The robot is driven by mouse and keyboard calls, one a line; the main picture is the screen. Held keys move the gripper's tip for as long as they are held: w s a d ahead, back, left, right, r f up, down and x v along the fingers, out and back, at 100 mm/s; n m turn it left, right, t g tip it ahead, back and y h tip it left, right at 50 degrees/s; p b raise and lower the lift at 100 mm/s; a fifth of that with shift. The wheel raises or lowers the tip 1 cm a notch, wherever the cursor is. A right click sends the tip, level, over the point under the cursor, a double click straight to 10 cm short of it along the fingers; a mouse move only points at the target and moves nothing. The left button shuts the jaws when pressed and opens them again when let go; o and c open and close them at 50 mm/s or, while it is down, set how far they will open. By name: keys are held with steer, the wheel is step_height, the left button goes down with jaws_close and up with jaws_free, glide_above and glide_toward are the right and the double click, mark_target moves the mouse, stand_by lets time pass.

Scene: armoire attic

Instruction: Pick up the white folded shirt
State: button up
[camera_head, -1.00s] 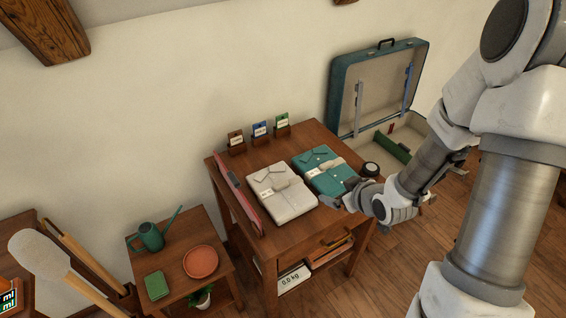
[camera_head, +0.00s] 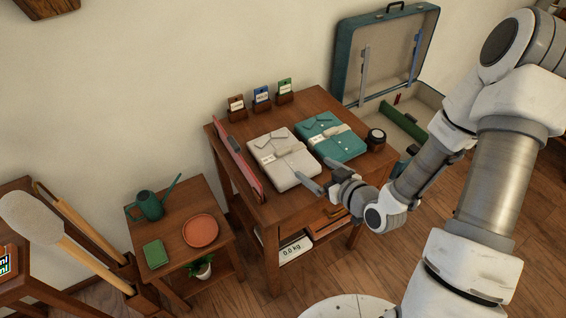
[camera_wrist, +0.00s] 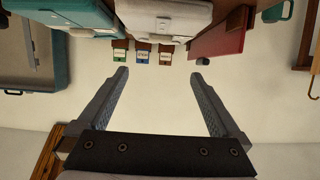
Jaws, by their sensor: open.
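The white folded shirt (camera_head: 283,158) lies flat on the wooden table, with a light band and a small label on it. It also shows at the top of the wrist view (camera_wrist: 165,18). A teal folded shirt (camera_head: 331,137) lies to its right, with a narrow gap between them. My gripper (camera_head: 318,175) is at the front right edge of the white shirt, by the table's front. In the wrist view my gripper (camera_wrist: 158,75) has its two fingers wide apart with nothing between them. Whether a finger touches the shirt cannot be told.
A red upright board (camera_head: 238,160) stands left of the white shirt. Three small card holders (camera_head: 261,98) line the table's back. A dark round object (camera_head: 376,138) sits at the right edge. An open suitcase (camera_head: 385,60) stands behind right. A low side table (camera_head: 178,230) is at left.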

steer(key=shift+w+a+f+b, duration=0.25)
steer(key=shift+w+f+b, duration=0.15)
steer(key=shift+b, duration=1.9)
steer(key=b, duration=0.3)
steer(key=shift+a+f, duration=0.15)
steer(key=shift+f, duration=0.1)
steer(key=b, duration=0.4)
glide_toward(283, 150)
steer(key=x, duration=0.2)
steer(key=shift+w+a, duration=0.25)
steer(key=shift+a, duration=0.05)
steer(key=b+x, duration=0.1)
steer(key=x, duration=0.4)
steer(key=shift+w+d+f+b, duration=0.1)
steer(key=shift+f+b, duration=0.1)
steer(key=shift+b, duration=0.15)
steer(key=shift+r, duration=0.1)
jaws_close()
